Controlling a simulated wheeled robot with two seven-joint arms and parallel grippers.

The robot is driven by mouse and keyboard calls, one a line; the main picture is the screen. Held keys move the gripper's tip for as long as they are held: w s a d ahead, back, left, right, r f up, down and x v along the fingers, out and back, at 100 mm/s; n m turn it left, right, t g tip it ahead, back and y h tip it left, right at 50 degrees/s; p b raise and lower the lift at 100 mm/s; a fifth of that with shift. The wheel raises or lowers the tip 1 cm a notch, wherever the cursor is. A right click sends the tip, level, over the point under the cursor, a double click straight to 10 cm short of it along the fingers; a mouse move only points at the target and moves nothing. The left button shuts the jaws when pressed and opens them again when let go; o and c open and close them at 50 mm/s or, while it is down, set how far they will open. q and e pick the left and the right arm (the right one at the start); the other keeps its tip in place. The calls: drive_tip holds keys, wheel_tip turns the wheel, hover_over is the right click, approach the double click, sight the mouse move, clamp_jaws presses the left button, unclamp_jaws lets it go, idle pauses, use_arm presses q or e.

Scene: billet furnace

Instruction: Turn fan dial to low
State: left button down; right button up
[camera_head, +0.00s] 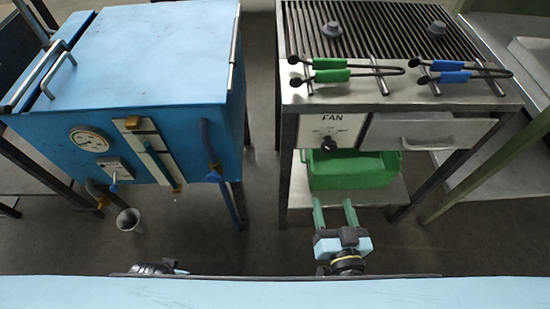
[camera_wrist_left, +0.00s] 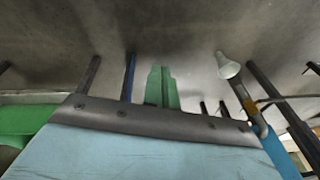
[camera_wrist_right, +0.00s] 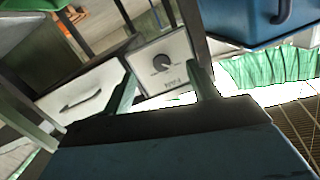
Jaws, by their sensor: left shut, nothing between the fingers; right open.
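The fan dial (camera_head: 330,142) is a dark round knob on a pale panel (camera_head: 345,124) marked FAN, at the front left of the grill table. In the right wrist view the dial (camera_wrist_right: 161,62) appears tilted, between and beyond the two fingers. My right gripper (camera_head: 335,206) is open and empty, below and in front of the panel, apart from the dial. Its green fingers also frame the panel in the right wrist view (camera_wrist_right: 163,76). My left gripper (camera_wrist_left: 162,72) is shut and empty over the floor; in the head view only part of its arm shows at the bottom.
A drawer (camera_head: 425,131) is right of the panel, and a green bin (camera_head: 355,172) sits on the shelf below. Green-handled (camera_head: 330,76) and blue-handled tongs (camera_head: 455,77) lie on top.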

sight(330, 149)
use_arm(q)
drive_tip(key=r, duration=0.1)
drive_tip(key=w+d+r+b, duration=0.1)
drive_tip(key=r, duration=0.1)
drive_tip(key=w+d+r+b, duration=0.1)
drive_tip(key=r, duration=0.1)
drive_tip(key=shift+w+d, duration=0.15)
drive_tip(key=shift+w, duration=0.05)
use_arm(e)
drive_tip(key=shift+m+t+h, duration=0.5)
drive_tip(key=shift+m+h, duration=0.1)
drive_tip(key=shift+m, duration=0.1)
drive_tip(key=w+r, duration=0.1)
drive_tip(key=w, duration=0.3)
drive_tip(key=w+r, duration=0.1)
drive_tip(key=w, duration=0.4)
drive_tip(key=w+r, duration=0.1)
drive_tip(key=w, duration=0.3)
drive_tip(key=shift+w+d+r, duration=0.1)
drive_tip(key=shift+w, duration=0.3)
use_arm(q)
drive_tip(key=shift+t, duration=0.3)
use_arm(e)
drive_tip(key=c, duration=1)
